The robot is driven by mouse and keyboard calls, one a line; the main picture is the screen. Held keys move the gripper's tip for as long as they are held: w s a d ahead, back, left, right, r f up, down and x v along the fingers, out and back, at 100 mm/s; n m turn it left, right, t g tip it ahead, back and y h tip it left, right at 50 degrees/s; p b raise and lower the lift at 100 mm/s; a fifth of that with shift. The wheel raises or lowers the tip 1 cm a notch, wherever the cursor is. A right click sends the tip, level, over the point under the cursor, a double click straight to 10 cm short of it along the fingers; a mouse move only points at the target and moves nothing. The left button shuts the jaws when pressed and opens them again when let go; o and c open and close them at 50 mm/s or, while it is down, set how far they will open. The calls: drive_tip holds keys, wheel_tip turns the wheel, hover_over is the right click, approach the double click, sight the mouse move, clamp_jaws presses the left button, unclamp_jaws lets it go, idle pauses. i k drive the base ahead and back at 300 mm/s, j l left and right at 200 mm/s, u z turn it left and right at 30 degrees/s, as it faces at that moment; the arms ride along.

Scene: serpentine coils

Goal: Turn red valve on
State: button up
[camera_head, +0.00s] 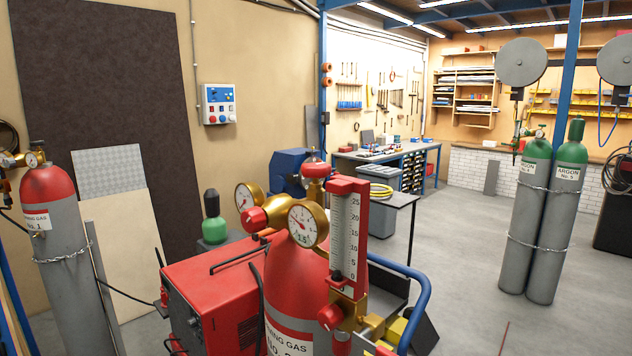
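A red-topped gas cylinder (290,275) stands close in front, with a brass regulator and two round gauges, the front one (308,223) facing me. A red valve handwheel (316,168) sits at the top of this cylinder. A red knob (257,220) is on the regulator between the gauges, and another red knob (330,317) is at the foot of a red-framed flow scale (345,235). I cannot tell from this view whether any valve is on or off. My gripper is not in view, and nothing is seen touching the valves.
A red welding machine (215,300) and a blue rail (415,305) flank the cylinder. Another red-topped cylinder (62,235) stands at left. Two green-topped argon cylinders (548,220) are chained to a blue post at right. Open grey floor (470,260) lies between.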

sight(315, 171)
drive_tip(key=i+j+z, duration=0.2)
drive_tip(key=i+j, duration=0.45)
drive_tip(key=i, duration=0.3)
drive_tip(key=i+j+z, duration=0.15)
drive_tip(key=i+j, duration=0.6)
drive_tip(key=i, duration=0.15)
